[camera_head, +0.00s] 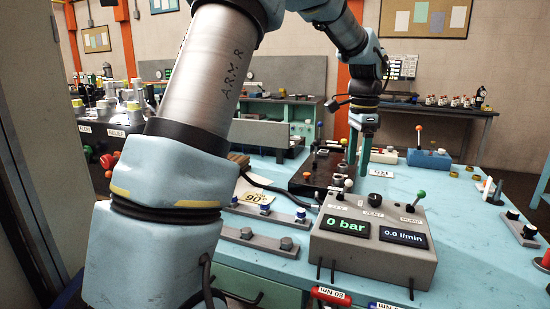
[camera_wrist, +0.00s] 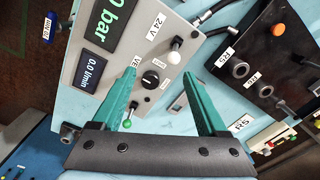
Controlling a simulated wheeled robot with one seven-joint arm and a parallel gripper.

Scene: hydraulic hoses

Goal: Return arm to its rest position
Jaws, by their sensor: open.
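My arm reaches over the blue workbench (camera_head: 480,270), with its large links filling the left and top of the head view. My gripper (camera_head: 358,168) hangs fingers down above the back of the bench, behind the grey control box (camera_head: 365,270). In the wrist view my gripper (camera_wrist: 159,76) has its two teal fingers apart with nothing held between them. The control box (camera_wrist: 185,20) lies beneath the fingers there; it bears a white-capped lever, a black knob and a green-tipped lever. Its displays read 0 bar and 0.0 l/min. I cannot tell the fingers' height above the bench.
A dark block (camera_head: 320,172) with ports stands left of my gripper; a dark ported block also shows in the wrist view (camera_wrist: 280,50). A blue box (camera_head: 428,158) with a red-tipped lever stands to the right.

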